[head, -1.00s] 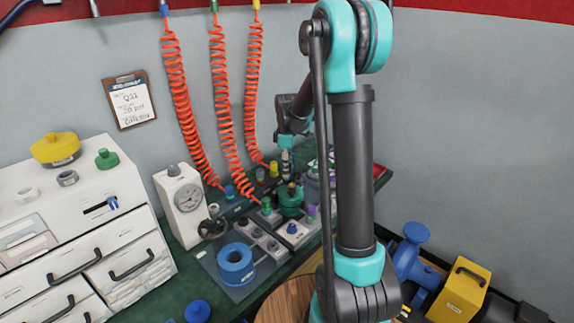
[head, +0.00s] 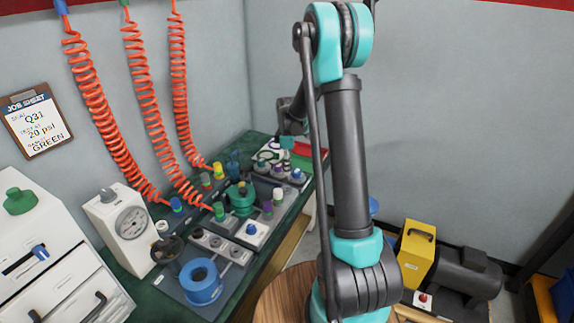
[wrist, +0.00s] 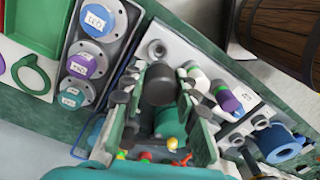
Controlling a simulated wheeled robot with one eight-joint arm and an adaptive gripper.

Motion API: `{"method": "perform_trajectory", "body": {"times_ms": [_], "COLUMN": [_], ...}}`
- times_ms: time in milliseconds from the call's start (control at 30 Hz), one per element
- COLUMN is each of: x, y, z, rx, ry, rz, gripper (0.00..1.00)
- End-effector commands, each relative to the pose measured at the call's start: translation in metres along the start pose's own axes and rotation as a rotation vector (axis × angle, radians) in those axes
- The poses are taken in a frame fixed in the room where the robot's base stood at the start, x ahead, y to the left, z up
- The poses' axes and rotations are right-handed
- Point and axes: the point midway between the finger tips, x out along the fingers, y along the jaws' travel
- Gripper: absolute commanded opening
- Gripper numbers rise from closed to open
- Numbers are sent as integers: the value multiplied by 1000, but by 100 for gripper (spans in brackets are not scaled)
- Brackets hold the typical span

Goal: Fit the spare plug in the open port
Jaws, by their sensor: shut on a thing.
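My gripper (wrist: 166,95) is shut on a dark grey cylindrical plug (wrist: 160,84), which sits between the two fingertips in the wrist view. In the head view my gripper is small and mostly hidden near the far end of the bench. A green round fitting (head: 241,200) with a yellow top stands on the bench fixture. Beside it are plugs with purple, white and blue parts, such as a purple one (head: 267,208).
A plate with labelled flanges, blue (wrist: 97,18) and purple (wrist: 85,66) among them, is left in the wrist view. A blue ring (head: 201,281), a gauge box (head: 125,228) and orange coiled hoses (head: 95,100) crowd the bench. A wooden barrel (wrist: 285,35) stands beside it.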

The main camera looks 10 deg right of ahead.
Motion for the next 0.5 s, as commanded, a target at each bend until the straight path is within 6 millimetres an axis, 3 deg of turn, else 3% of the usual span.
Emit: {"method": "perform_trajectory", "body": {"times_ms": [500], "x": [35], "y": [1], "z": [0], "rx": [1], "ry": [0], "rz": [0], "gripper": [0]}}
